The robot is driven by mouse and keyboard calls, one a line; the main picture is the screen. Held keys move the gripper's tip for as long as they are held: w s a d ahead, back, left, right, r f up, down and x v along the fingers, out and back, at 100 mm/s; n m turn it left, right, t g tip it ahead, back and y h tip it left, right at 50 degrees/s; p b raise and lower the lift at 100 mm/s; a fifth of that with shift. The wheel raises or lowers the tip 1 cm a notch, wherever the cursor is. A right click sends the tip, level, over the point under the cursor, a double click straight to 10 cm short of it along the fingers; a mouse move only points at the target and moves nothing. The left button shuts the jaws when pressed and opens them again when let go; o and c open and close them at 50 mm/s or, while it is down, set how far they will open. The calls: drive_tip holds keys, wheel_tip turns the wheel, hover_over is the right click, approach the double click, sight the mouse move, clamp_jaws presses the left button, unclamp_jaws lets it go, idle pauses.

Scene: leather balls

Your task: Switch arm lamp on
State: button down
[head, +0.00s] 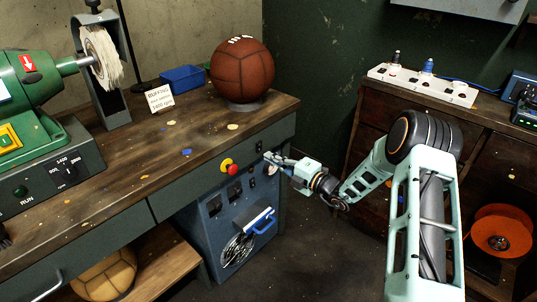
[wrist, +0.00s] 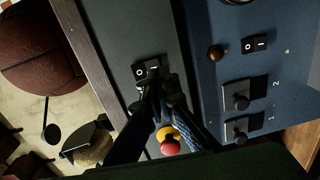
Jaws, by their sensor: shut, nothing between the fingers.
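A black rocker switch (wrist: 147,69) marked O and I is set in the dark front panel of the bench in the wrist view. My gripper (head: 270,158) is at the right end of the bench front in the head view. In the wrist view my gripper (wrist: 162,84) is shut and empty, with its fingertips at the lower edge of this switch, over the I side. I cannot tell whether they touch it. Its pressed side is unclear. No arm lamp can be clearly made out.
A red and yellow stop button (head: 230,168) sits left of my gripper. A second rocker switch (wrist: 255,45) is on the blue cabinet (head: 236,232) below. A leather ball (head: 242,70) stands on the bench top (head: 205,115). A power strip (head: 422,86) lies on the right cabinet.

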drive_tip(key=f+p+v, duration=0.2)
drive_tip(key=v, duration=0.8)
drive_tip(key=shift+s+d, duration=0.3)
drive_tip(key=shift+r, duration=0.1)
